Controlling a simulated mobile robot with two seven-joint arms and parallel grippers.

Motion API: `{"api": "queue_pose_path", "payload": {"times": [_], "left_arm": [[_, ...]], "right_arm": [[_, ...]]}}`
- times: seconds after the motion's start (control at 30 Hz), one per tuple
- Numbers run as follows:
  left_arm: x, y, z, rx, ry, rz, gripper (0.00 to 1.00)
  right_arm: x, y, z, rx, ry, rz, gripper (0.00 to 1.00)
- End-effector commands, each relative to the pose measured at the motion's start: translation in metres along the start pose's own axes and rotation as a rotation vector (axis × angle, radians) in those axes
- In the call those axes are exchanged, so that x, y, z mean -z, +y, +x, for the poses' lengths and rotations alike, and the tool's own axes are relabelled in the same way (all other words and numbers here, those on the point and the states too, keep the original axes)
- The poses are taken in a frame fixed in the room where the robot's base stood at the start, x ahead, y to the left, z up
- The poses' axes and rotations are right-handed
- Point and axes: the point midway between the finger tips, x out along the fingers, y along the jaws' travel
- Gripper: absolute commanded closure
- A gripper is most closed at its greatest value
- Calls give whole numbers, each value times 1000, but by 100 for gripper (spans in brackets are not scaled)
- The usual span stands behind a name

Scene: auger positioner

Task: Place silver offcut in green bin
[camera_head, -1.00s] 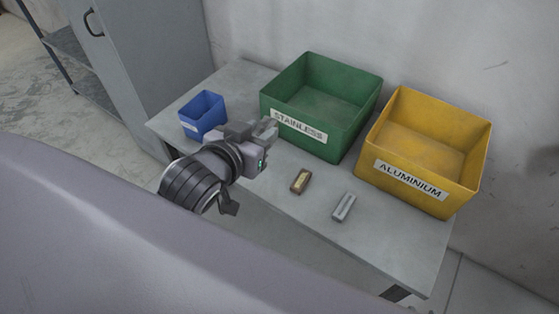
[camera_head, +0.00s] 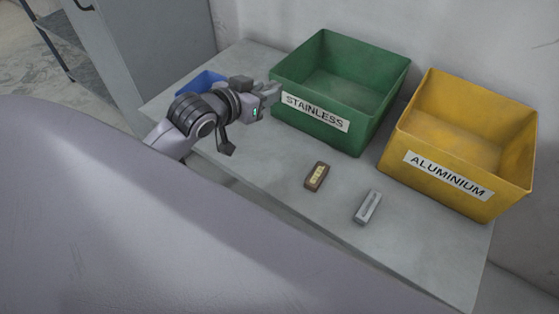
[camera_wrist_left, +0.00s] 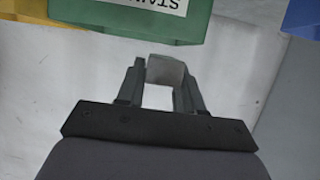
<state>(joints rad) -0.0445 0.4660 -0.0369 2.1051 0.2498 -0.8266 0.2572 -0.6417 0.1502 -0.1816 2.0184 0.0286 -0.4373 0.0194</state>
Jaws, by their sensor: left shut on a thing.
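My left gripper (camera_head: 272,92) is at the left front corner of the green bin (camera_head: 330,137), labelled STAINLESS. In the left wrist view the gripper (camera_wrist_left: 162,85) is shut on a silver-grey block, the silver offcut (camera_wrist_left: 166,71), held between the fingertips. The green bin's wall (camera_wrist_left: 180,28) shows just beyond it. The head view hardly shows the held piece. The visible part of the green bin's floor is bare. My right gripper is not in view.
A yellow bin (camera_head: 440,182) labelled ALUMINIUM stands right of the green one. A blue bin (camera_head: 207,81) is partly hidden behind my left arm. A brown piece (camera_head: 317,176) and a grey slotted piece (camera_head: 367,207) lie on the table (camera_head: 270,165).

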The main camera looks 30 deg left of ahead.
Motion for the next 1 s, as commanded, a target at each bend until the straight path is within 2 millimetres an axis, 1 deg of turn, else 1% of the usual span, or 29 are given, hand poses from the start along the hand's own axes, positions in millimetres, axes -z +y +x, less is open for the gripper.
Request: {"api": "queue_pose_path", "payload": {"times": [0.03, 0.3, 0.4, 0.5, 0.6, 0.77, 0.87, 1.0], "left_arm": [[-13, 0, 5, -1, -3, -2, 100], [-80, 1, 32, -1, -3, -2, 100], [-103, 1, 41, -1, -2, -1, 100], [-120, 1, 48, -2, -1, -1, 100], [-130, 1, 53, -1, 1, 1, 100], [-137, 1, 56, -1, 1, 2, 100], [-149, 1, 60, -1, -1, 1, 100], [-169, 2, 69, -2, -1, 0, 100]], "right_arm": [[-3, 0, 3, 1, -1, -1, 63], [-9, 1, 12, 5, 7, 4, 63], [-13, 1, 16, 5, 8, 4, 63], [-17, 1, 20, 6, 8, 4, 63], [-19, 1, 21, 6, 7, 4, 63], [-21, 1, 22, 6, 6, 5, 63], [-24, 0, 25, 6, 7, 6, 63], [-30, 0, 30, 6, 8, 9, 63]]}}
